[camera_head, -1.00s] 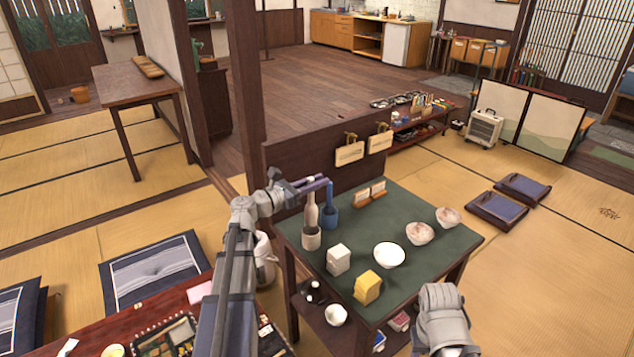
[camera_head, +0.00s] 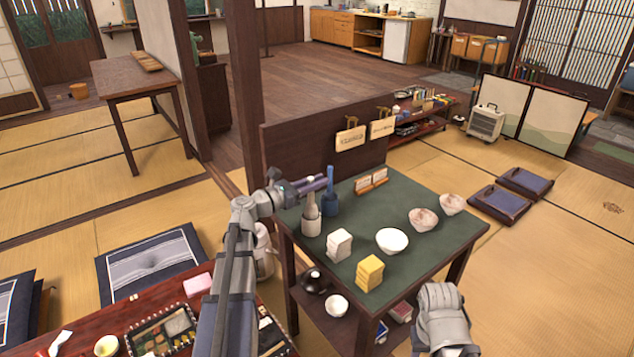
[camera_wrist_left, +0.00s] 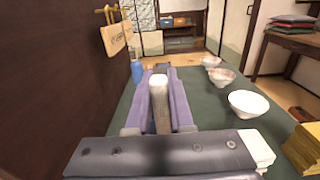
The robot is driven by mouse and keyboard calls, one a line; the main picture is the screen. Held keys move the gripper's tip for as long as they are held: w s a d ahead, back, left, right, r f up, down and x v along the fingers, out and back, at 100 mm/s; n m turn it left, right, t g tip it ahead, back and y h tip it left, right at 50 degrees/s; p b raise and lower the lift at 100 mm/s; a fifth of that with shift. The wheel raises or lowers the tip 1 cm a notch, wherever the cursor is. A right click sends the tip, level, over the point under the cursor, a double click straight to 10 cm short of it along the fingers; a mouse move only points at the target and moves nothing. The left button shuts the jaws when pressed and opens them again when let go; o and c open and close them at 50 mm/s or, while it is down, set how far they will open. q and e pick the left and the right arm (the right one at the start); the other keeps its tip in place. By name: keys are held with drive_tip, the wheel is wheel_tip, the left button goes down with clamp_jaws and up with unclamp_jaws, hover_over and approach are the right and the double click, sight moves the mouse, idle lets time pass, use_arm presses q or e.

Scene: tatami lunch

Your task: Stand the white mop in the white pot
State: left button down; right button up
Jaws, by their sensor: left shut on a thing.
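My left gripper (camera_head: 318,184) is shut on the upper handle of the white mop (camera_head: 311,203), at the near left corner of the green-topped table (camera_head: 400,270). The mop is about upright, and its lower end shows at the mouth of the white pot (camera_head: 311,226), seemingly inside it. The pot's rim hides the mop's foot, so its depth cannot be told. In the left wrist view the mop's pale top (camera_wrist_left: 158,84) shows between the two purple fingers; the pot is hidden there. Part of my right arm shows at lower right, without its fingers.
A blue mop (camera_head: 330,178) in a blue pot (camera_head: 331,205) stands close right of the white pot. A white block stack (camera_head: 339,245), a yellow stack (camera_head: 369,273), a white bowl (camera_head: 392,241) and two speckled bowls occupy the table. A dark panel (camera_head: 290,150) rises behind.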

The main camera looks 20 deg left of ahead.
use_arm(q)
drive_tip(key=c, duration=0.7)
unclamp_jaws()
drive_tip(key=v, duration=0.7)
drive_tip(key=shift+s+a, duration=0.2)
drive_tip(key=shift+s, duration=0.1)
idle(0.4)
